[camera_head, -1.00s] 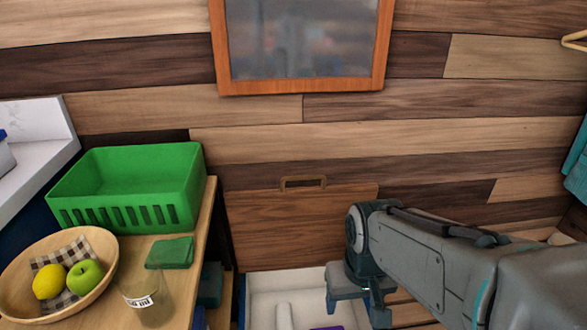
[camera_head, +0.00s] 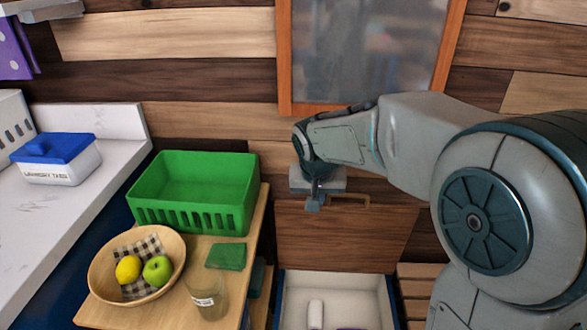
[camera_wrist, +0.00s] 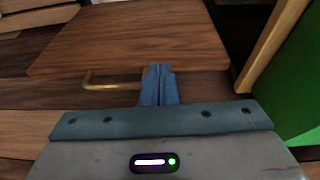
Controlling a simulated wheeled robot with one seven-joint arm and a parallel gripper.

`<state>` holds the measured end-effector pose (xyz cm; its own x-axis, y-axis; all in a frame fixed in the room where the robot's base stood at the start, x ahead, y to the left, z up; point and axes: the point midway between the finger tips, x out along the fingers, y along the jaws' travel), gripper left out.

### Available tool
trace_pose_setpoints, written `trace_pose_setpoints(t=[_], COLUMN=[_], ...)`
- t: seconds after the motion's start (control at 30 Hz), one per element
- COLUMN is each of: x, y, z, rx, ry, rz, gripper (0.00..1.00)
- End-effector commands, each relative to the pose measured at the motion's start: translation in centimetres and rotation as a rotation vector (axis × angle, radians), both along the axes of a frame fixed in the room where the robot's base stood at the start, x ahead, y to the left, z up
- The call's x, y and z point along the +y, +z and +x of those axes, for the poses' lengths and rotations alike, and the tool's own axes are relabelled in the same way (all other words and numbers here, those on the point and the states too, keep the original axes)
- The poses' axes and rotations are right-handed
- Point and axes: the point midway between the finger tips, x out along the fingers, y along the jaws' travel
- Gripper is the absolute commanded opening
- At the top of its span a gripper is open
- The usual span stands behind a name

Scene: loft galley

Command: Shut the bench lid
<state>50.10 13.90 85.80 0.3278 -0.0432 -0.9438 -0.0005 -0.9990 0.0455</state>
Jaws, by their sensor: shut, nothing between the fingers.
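The bench lid (camera_head: 335,238) is a brown wooden panel standing raised against the plank wall, above the open white-lined bench box (camera_head: 372,290). A brass handle (camera_head: 355,201) sits along the lid's upper edge. My gripper (camera_head: 313,206) is shut and empty in front of the lid's upper edge, just left of the handle. In the wrist view the shut fingers (camera_wrist: 158,75) lie close beside one end of the handle (camera_wrist: 110,84), over the lid (camera_wrist: 130,40). I cannot tell whether they touch it. My arm hides part of the lid's top edge in the head view.
A wooden side table (camera_head: 255,215) left of the bench carries a green basket (camera_head: 190,215), a fruit bowl (camera_head: 100,285), a green cloth (camera_head: 226,256) and a glass (camera_head: 208,300). A white counter (camera_head: 60,215) lies further left. A white object (camera_head: 315,314) is inside the box.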

Motion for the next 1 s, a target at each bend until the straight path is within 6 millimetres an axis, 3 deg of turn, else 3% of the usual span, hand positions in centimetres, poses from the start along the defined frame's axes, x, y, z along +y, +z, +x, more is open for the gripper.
trace_pose_setpoints(t=[0.03, 0.1, 0.3, 0.47, 0.8, 1.0], x=[2.0, 4.1, 7.2, 7.3, 7.2, 7.2], y=[1.4, 2.1, 2.4, 0.9, -4.7, -6.4], z=[1.4, 2.8, 4.6, 5.3, 7.6, 8.4], rx=[-0.016, -0.039, -0.07, -0.07, -0.07, -0.072], ry=[0.007, 0.007, 0.003, 0.001, 0.002, 0.002], rz=[0.007, 0.02, 0.043, 0.045, 0.044, 0.046], gripper=[0.0, 0.0, 0.0, 0.0, 0.0, 0.0])
